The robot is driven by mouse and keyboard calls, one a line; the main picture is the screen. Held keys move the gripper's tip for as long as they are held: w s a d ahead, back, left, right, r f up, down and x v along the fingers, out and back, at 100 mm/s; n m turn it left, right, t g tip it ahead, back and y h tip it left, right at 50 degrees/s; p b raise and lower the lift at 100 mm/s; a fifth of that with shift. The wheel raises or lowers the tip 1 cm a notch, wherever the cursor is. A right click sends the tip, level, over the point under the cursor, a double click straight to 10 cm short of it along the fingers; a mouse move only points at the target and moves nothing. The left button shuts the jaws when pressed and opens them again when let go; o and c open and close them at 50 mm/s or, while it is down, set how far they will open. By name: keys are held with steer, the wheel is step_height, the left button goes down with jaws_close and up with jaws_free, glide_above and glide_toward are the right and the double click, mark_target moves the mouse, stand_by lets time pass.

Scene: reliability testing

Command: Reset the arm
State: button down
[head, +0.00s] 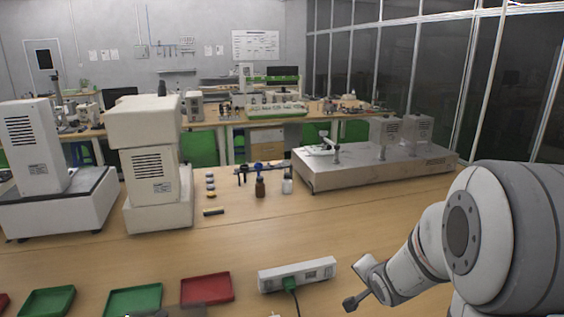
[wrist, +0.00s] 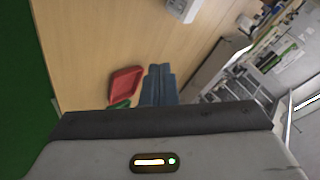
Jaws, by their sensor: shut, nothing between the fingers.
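My arm (head: 490,240) comes in from the right in the head view, its white and grey links reaching low over the wooden bench. Its far end is small and dark there, and the fingers cannot be made out clearly. In the wrist view the two blue-grey fingers of my gripper (wrist: 159,68) lie side by side, shut and empty. Beyond them the picture shows the bench top (wrist: 100,40) and a red tray (wrist: 137,72) just left of the fingers. No object is held.
A power strip (head: 297,274) with a green plug lies left of the arm's end. A red tray (head: 207,289) and green trays (head: 134,300) line the front edge. White instruments (head: 158,170) stand at left, a metal platform (head: 375,168) behind. Small bottles (head: 260,188) stand mid-bench.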

steer(key=s+a+r+n+g, duration=0.2)
steer(key=s+n, duration=0.1)
steer(key=s, duration=0.5)
steer(key=s+a+r+n+g, duration=0.2)
steer(key=s+a+r+n, duration=0.1)
steer(key=s, duration=0.4)
steer(key=s+a+r+n+g, duration=0.2)
steer(key=s+n+g, duration=0.1)
steer(key=s, duration=0.5)
steer(key=shift+s+a+r+n, duration=0.25)
steer(key=shift+s+n, duration=0.05)
steer(key=shift+n, duration=0.6)
